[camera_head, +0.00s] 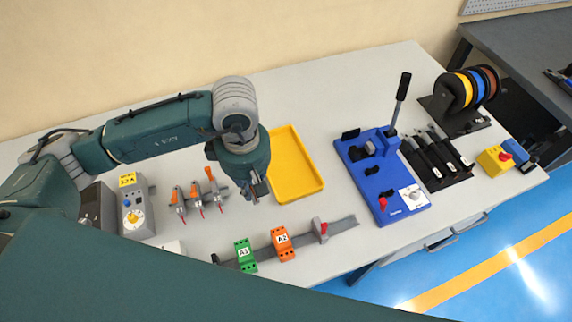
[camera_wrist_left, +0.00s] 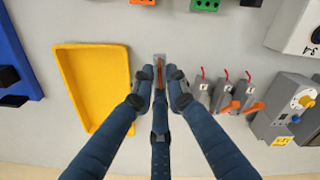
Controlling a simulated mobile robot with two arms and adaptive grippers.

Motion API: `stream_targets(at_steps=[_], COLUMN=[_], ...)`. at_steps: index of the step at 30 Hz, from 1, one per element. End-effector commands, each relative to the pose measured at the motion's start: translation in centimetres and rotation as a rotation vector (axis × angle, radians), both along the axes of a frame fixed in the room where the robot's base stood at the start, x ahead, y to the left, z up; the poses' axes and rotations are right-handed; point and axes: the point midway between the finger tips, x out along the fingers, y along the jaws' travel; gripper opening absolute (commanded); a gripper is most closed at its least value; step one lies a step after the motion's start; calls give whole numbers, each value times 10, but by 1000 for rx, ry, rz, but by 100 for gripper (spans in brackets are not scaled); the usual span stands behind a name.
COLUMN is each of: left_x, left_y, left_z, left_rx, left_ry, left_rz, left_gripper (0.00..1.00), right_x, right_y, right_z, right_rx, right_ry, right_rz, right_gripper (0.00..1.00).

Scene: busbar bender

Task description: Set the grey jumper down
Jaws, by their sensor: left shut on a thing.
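My left gripper (camera_head: 256,187) is over the grey table, just left of the yellow tray (camera_head: 293,165) in the head view. In the left wrist view its fingers (camera_wrist_left: 160,78) are closed on the grey jumper (camera_wrist_left: 160,62), a small narrow piece with a brownish strip along it. The fingers hide part of it. The yellow tray (camera_wrist_left: 92,88) lies beside the gripper in that view, and looks empty. The gap between jumper and table cannot be told. My right gripper is not in view.
Grey clamps with orange levers (camera_head: 197,196) stand left of the gripper. A rail holds a green block A1 (camera_head: 244,254) and an orange block A2 (camera_head: 282,244) in front. A blue bender (camera_head: 383,178) stands right of the tray. Bare table lies between the tray and the clamps.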

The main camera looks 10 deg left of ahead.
Motion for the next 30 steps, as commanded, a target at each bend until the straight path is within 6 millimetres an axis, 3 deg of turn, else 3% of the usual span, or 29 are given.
stream_targets(at_steps=[15,24,30], left_x=[64,90,100], left_y=[-37,-60,-73], left_z=[57,96,119], left_rx=[-32,-39,-34], left_ry=[-12,-7,-6], left_rz=[1458,2289,2754], left_gripper=[0,0,0], right_x=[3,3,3], right_y=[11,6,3], right_z=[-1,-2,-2], right_rx=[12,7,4], right_ry=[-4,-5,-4], right_rz=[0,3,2], right_gripper=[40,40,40])
